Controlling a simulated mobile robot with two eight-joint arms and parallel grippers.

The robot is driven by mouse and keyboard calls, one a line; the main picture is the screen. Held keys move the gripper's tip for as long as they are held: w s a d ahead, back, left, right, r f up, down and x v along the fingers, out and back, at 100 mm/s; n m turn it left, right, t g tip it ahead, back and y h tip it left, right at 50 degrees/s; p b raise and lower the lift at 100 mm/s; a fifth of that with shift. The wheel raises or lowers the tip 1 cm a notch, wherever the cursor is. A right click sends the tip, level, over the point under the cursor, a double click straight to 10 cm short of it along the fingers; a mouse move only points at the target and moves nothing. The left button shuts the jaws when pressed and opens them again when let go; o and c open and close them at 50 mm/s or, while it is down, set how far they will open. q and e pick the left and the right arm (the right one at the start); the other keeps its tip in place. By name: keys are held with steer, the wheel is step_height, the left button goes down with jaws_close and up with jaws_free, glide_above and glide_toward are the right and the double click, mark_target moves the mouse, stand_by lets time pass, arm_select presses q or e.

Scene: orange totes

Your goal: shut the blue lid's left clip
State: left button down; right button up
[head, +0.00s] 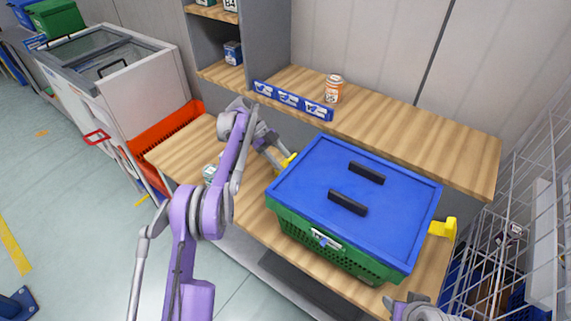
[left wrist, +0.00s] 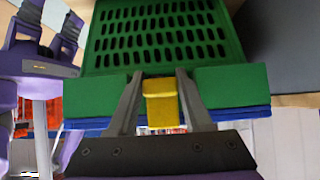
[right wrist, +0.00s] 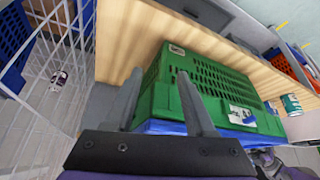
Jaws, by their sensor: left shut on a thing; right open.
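A green crate (head: 320,246) stands on the wooden worktop with a blue lid (head: 310,190) lying flat on its top. The yellow left clip (head: 289,160) is at the lid's left end. My left gripper (head: 282,158) reaches it there and partly hides it. In the left wrist view the yellow clip (left wrist: 161,102) sits between my two fingers (left wrist: 160,80), against the green wall below the blue rim. The yellow right clip (head: 442,228) sticks outward at the right end. My right gripper (head: 412,302) is open and empty near the crate's front right corner; its fingers (right wrist: 160,85) show in the right wrist view.
An orange-and-white jar (head: 333,88) and a blue label strip (head: 292,100) are on the raised shelf behind. A small can (head: 209,172) stands left of the crate. A white wire rack (head: 525,215) is close on the right. The worktop's left part (head: 185,150) is bare.

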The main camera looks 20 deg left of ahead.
stand_by(0.3)
arm_select(q)
steer(key=shift+c, duration=1.6)
jaws_free()
steer(key=shift+r, duration=0.15)
arm_select(e)
steer(key=shift+a, duration=0.1)
